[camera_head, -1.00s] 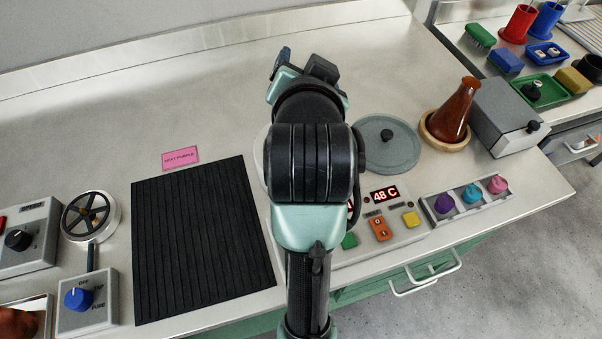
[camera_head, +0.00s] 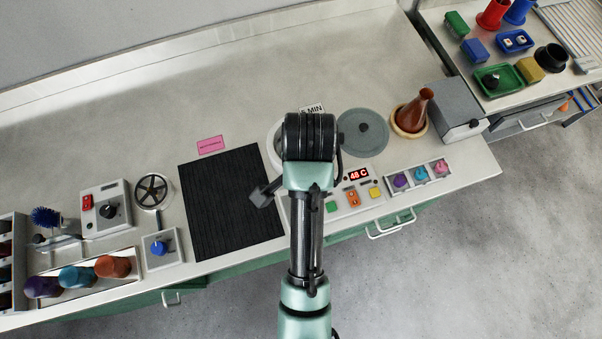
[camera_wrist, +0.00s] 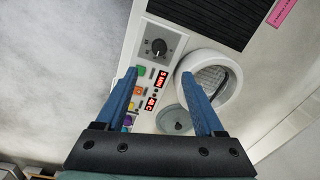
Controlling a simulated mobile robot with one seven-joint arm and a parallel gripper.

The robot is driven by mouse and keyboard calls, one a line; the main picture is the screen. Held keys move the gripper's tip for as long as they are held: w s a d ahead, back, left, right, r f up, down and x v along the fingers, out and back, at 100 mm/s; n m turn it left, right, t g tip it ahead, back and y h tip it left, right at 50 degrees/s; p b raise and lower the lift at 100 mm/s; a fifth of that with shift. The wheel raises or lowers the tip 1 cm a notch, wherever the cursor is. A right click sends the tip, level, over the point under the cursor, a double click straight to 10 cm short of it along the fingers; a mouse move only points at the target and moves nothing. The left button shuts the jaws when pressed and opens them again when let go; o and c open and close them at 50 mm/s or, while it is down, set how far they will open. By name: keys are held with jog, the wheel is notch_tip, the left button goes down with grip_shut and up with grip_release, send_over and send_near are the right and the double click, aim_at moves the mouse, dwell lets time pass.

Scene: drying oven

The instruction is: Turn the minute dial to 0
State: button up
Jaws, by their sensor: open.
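A black round dial (camera_wrist: 158,46) sits on a grey square plate on the oven's light panel in the wrist view. Its scale marks are too small to read, so where it points cannot be told.
The round white oven opening (camera_wrist: 232,88) and a grey lid (camera_head: 362,133) lie near the panel. A second display (camera_head: 359,174) reads 48 C. Green, orange and yellow buttons (camera_head: 353,198) sit close by. A black ribbed mat (camera_head: 230,205) and a pink note (camera_head: 210,145) lie left.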

jog(key=f, duration=1.3)
jog(key=shift+w+a+p, duration=0.15)
jog(key=shift+a+p, duration=0.05)
jog(key=shift+p, duration=0.15)
grip_shut()
